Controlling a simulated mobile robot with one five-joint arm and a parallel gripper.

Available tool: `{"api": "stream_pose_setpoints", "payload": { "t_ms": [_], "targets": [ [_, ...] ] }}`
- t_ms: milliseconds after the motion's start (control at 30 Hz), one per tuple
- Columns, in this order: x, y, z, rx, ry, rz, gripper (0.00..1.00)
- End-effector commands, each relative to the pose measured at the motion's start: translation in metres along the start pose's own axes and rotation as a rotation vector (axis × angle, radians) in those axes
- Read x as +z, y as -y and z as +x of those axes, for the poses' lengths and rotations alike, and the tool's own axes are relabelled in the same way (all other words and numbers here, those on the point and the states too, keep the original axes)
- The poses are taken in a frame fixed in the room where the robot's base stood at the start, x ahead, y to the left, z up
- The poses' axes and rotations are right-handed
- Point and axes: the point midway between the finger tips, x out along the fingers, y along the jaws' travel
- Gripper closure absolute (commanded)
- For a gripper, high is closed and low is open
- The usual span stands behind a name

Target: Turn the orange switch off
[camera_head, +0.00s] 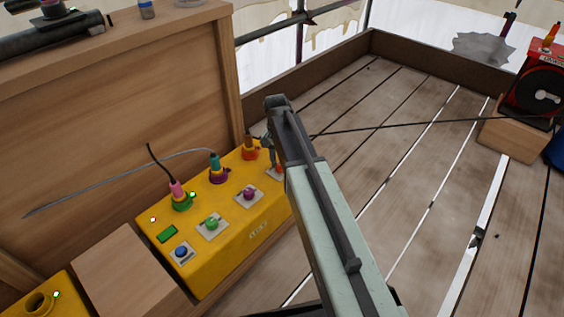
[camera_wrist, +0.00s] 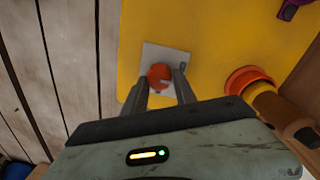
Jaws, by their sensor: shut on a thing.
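The orange switch (camera_wrist: 159,77) is a round knob on a pale square plate (camera_wrist: 152,58) on top of the yellow box (camera_head: 240,225). My gripper (camera_wrist: 161,90) reaches down to the knob, one finger on each side, and is shut on it. In the head view my gripper (camera_head: 270,155) is at the far right end of the box. The arm and fingers hide the knob there, and only part of its plate (camera_head: 274,173) shows. The knob's exact turn angle is hard to tell.
An orange socket with a brown plug (camera_wrist: 262,92) is close to the right of my gripper in the wrist view. Purple (camera_head: 249,194), green (camera_head: 211,223) and blue (camera_head: 181,251) switches share the box. A wooden wall (camera_head: 120,100) stands behind it. Plank floor lies to the right.

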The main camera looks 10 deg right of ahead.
Motion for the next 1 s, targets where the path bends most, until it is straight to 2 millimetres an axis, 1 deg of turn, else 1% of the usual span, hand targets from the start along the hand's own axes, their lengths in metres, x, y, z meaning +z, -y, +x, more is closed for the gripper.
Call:
{"api": "stream_pose_setpoints", "payload": {
  "t_ms": [33,533,567,600,633,900,1000],
  "targets": [
    [-0.0025,0.0016,0.0000,-0.004,-0.008,-0.008,1.00],
    [-0.0024,0.0020,0.0000,-0.004,-0.009,-0.023,1.00],
    [-0.0024,0.0020,0.0000,-0.004,-0.009,-0.023,0.61],
    [-0.0022,0.0019,0.0000,-0.004,-0.008,-0.023,0.50],
    [-0.0021,0.0018,0.0000,-0.004,-0.008,-0.023,0.45],
    [-0.0011,0.0009,-0.0001,-0.002,-0.005,-0.022,0.45],
    [-0.0009,0.0007,-0.0038,-0.002,-0.004,-0.022,0.45]
  ]
}}
